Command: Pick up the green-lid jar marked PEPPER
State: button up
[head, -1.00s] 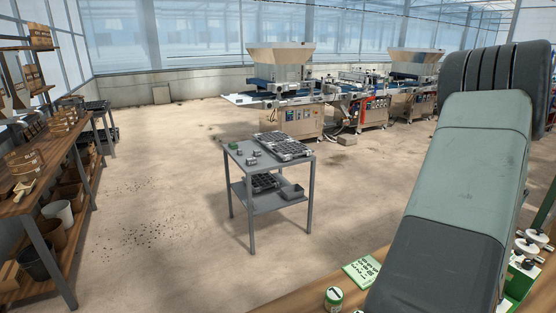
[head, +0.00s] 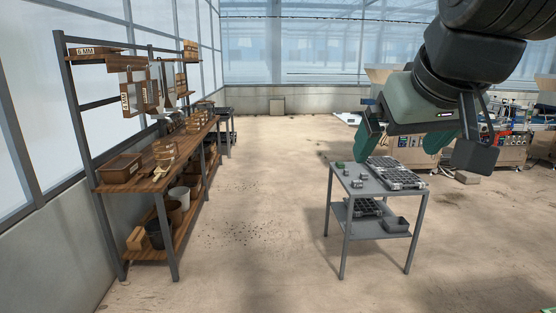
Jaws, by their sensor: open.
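No green-lid jar marked PEPPER can be made out in the head view. My gripper (head: 398,152) is at the upper right, its two green fingers spread apart with nothing between them. In the picture it hangs over the back of the grey cart; its true distance from the cart is hard to tell. A small green item (head: 340,165) lies on the cart top, too small to identify.
The grey cart (head: 352,186) carries black seed trays (head: 397,172) and small metal parts. A wooden shelf rack (head: 140,184) with boxes and pots stands along the left wall. Seeder machines (head: 500,148) stand at the back right.

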jog(key=s+a+f+g, duration=0.2)
jog(key=s+a+f, duration=0.5)
jog(key=s+f, duration=0.2)
jog(key=shift+s+a+f+g+y, duration=0.3)
jog(key=shift+s+a+y, duration=0.1)
jog(key=shift+s, duration=0.45)
jog(key=shift+c, duration=1.8)
jog(key=shift+w+d, duration=0.1)
